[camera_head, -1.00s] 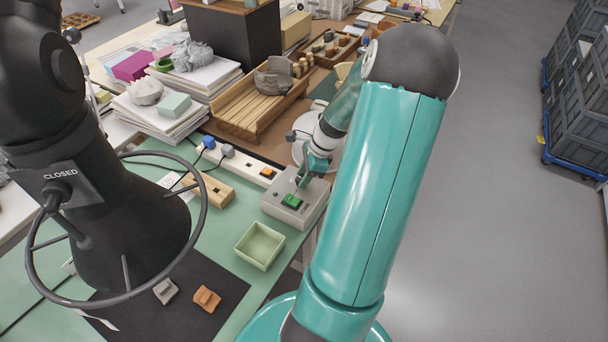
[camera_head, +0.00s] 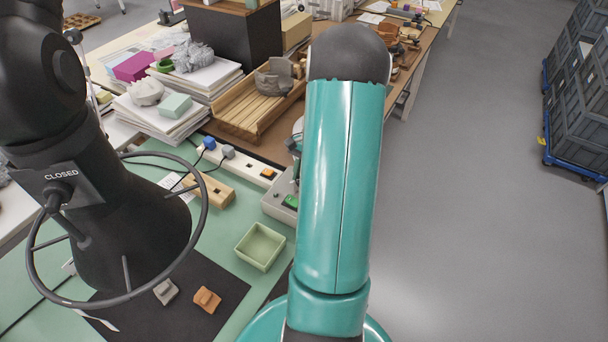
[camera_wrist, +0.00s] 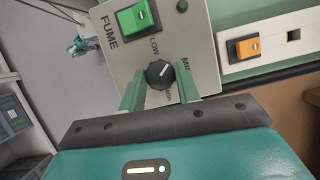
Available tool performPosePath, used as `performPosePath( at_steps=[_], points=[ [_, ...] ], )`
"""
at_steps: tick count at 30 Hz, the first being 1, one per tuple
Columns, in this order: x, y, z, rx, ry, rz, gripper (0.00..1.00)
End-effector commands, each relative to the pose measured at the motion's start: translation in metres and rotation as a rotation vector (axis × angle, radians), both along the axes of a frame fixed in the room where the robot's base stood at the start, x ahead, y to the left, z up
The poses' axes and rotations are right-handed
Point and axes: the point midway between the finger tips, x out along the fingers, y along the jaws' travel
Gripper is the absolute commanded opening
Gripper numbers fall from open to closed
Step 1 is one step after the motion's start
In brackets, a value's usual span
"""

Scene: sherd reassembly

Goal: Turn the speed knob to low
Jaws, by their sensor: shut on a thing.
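The black speed knob (camera_wrist: 160,73) sits on the grey control box (camera_wrist: 116,60) in the wrist view. LOW, MID and a partly covered HIGH label surround it. Its white pointer mark appears to face up and right, between LOW and MID; the exact angle is hard to read. My gripper (camera_wrist: 159,80) has its two green fingers on either side of the knob, shut on it. In the head view the box (camera_head: 275,206) shows only in part beside my teal arm, which hides the knob and most of my gripper.
A green rocker switch (camera_wrist: 137,17) marked FUME is near the knob. A power strip (camera_wrist: 265,42) with an orange switch runs beside the box. A green tray (camera_head: 260,246) and a wooden block (camera_head: 210,190) lie close by. A handwheel (camera_head: 205,205) stands at left.

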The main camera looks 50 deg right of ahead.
Motion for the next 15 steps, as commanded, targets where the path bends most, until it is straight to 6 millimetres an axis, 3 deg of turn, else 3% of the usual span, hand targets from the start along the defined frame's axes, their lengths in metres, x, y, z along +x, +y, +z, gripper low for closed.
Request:
performPosePath(
  at_steps=[15],
  points=[
    [0.0043,0.0011,0.0005,-0.002,0.001,0.492,0.09]
  ],
)
